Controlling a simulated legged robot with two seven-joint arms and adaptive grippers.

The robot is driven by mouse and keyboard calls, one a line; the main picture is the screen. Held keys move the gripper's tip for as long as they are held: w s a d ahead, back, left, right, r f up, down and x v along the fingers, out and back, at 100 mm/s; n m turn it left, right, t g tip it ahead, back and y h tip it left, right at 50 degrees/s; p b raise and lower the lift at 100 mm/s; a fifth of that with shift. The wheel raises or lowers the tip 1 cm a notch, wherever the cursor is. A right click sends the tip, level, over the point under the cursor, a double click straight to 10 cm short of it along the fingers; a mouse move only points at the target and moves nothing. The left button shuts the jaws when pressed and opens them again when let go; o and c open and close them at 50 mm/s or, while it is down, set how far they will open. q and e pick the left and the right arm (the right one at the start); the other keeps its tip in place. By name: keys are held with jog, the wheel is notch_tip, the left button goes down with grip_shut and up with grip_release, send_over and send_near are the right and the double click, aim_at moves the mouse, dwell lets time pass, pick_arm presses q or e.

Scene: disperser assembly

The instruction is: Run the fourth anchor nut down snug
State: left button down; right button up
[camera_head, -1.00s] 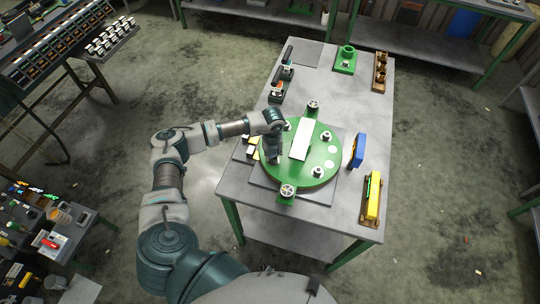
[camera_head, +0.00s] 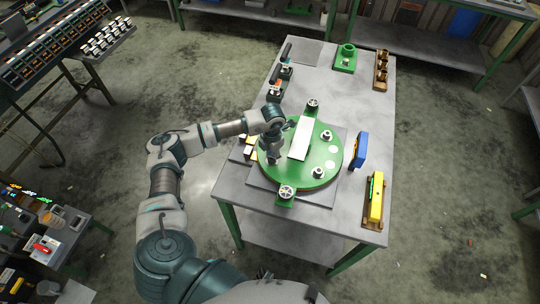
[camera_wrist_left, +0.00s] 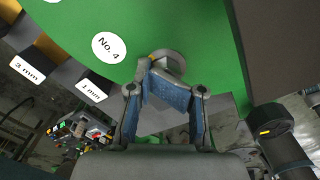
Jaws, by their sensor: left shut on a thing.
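The round green disc (camera_head: 325,152) lies on a grey plate on the table, with a white bar (camera_head: 300,138) across it. Two anchor nuts stand on its right side, one upper (camera_head: 326,135) and one lower (camera_head: 318,172). My left gripper (camera_head: 271,158) points down at the disc's left edge. In the left wrist view, my left gripper (camera_wrist_left: 166,82) is shut on the fourth anchor nut (camera_wrist_left: 170,62), beside the white "No. 4" label (camera_wrist_left: 109,47). The fingers hide part of the nut, so I cannot tell how far down it sits. My right gripper is not in view.
Green brackets with round knobs stand at the disc's top (camera_head: 312,104) and bottom (camera_head: 286,192). A blue block (camera_head: 360,149) and a yellow tool in a brown holder (camera_head: 375,198) stand at right. Labelled shim blocks (camera_wrist_left: 62,68) lie near the gripper. Dark tools lie at the back left.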

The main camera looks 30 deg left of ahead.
pick_arm(q)
jog(key=m, duration=0.1)
jog(key=m+b, duration=0.1)
jog(key=m, duration=0.1)
jog(key=d+m+b, duration=0.1)
jog(key=m, duration=0.1)
jog(key=shift+s+f, duration=0.2)
jog(key=shift+f, duration=0.15)
jog(key=shift+s+m+b, duration=0.1)
jog(key=shift+m+b, duration=0.3)
jog(key=shift+m, duration=0.8)
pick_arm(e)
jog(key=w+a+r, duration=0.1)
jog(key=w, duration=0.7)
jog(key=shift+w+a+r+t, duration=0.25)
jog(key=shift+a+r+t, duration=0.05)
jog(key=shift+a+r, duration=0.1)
pick_arm(q)
jog(key=shift+a, duration=0.1)
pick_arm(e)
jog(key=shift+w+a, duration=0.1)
pick_arm(q)
jog(key=c, duration=0.8)
grip_release()
jog(key=shift+r, duration=0.15)
jog(key=shift+c, duration=0.2)
jog(key=shift+r, duration=0.15)
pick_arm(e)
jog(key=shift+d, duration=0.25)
